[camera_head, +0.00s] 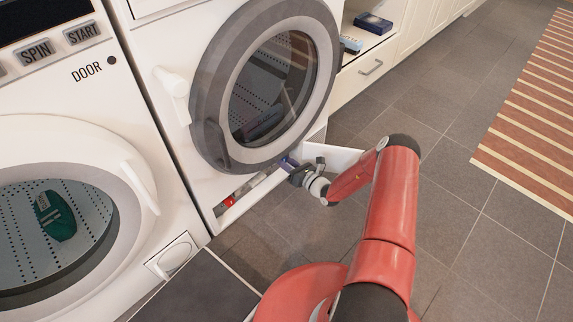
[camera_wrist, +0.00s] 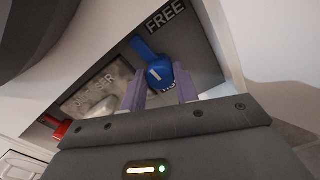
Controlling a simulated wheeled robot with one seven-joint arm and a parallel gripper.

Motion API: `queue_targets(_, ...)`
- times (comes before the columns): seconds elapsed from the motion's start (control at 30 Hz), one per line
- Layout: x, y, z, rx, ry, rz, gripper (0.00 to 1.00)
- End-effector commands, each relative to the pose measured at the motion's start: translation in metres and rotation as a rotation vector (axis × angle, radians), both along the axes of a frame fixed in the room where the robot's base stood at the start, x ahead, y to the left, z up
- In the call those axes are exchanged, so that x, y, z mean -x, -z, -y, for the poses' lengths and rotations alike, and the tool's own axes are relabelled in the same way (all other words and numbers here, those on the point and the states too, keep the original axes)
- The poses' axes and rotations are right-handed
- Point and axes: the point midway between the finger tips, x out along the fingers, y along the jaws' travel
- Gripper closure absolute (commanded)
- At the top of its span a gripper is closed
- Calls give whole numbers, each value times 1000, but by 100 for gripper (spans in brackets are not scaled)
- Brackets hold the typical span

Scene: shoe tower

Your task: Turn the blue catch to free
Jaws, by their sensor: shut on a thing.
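The blue catch (camera_wrist: 158,74) shows in the wrist view as a round knob with a white mark. A blue arm of it reaches up and left. The word FREE (camera_wrist: 166,17) is on a dark plate above and right of the knob. My gripper (camera_wrist: 161,90) has its two purple fingers on either side of the knob, shut on it. In the head view my gripper (camera_head: 288,163) is at the low opening under the right machine's round door. The catch cannot be made out clearly there.
A red part (camera_wrist: 60,130) lies left of the catch, past a metallic lettered panel (camera_wrist: 98,88). It also shows in the head view (camera_head: 230,202). A white flap (camera_head: 343,158) stands open beside my gripper. Open floor (camera_head: 440,230) lies to the right.

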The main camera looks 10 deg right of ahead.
Motion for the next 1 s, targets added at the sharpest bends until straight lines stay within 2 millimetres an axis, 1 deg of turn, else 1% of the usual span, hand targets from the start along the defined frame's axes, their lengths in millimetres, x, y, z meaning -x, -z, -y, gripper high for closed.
queue_targets(0.1, 0, 1, 0, -58, 1, -39, 93)
queue_targets(0.4, 0, 1, 0, -65, -1, -46, 93)
queue_targets(0.43, 0, 1, 0, -65, -1, -46, 66)
queue_targets(0.57, 0, 0, 0, -65, -1, -45, 49)
queue_targets(0.87, 1, 0, 1, -63, 0, -44, 48)
queue_targets(1.0, 12, 0, 10, -64, 3, -46, 48)
